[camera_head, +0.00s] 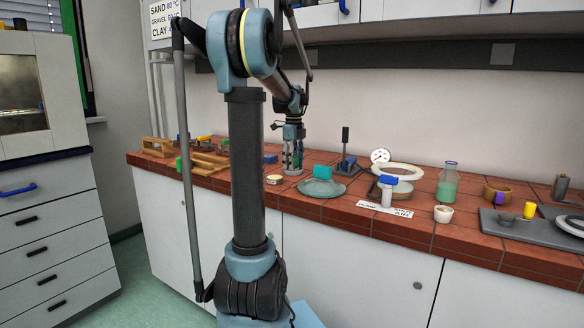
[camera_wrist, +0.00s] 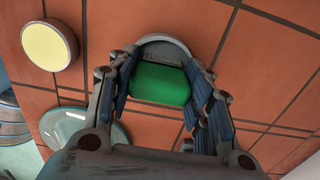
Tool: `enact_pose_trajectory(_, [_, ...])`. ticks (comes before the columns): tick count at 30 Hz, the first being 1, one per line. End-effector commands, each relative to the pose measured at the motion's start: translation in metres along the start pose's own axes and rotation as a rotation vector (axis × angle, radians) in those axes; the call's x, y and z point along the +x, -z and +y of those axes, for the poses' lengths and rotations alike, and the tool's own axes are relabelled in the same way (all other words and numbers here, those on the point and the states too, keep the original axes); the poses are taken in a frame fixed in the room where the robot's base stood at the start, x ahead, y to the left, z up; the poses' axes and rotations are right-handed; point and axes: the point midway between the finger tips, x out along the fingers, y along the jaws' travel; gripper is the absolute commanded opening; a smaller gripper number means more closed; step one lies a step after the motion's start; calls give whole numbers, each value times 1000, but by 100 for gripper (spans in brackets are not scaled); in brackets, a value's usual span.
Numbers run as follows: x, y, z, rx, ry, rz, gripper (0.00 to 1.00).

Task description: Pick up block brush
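My gripper (camera_wrist: 163,62) points down at the bench in the wrist view, its blue-padded fingers spread on either side of a green block (camera_wrist: 160,84). A grey rounded part (camera_wrist: 166,42) shows just beyond the block. I see no bristles, so I cannot tell for sure that this is the block brush. The fingers look close to the block's sides; contact is not clear. In the head view my gripper (camera_head: 292,165) is low over the bench, and its fingers mostly hide what is between them.
The tiled bench (camera_head: 350,216) is crowded. A round yellow-topped tin (camera_wrist: 50,45) and a glass dish (camera_wrist: 85,135) lie close by. A teal block (camera_head: 322,172) is at the dish (camera_head: 318,188). A blue block (camera_head: 270,158) and a dark stand (camera_head: 346,160) are near too.

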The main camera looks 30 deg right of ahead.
Motion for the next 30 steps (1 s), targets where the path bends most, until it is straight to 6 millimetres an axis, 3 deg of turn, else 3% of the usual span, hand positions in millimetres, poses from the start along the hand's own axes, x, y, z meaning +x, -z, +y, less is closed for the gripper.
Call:
enact_pose_trajectory(3, [0,0,0,0,0,0,17])
enact_pose_trajectory(14, [-10,0,0,0,0,0,17])
enact_pose_trajectory(24, [-67,0,0,0,0,0,17])
enact_pose_trajectory(30, [-92,0,0,0,0,0,17])
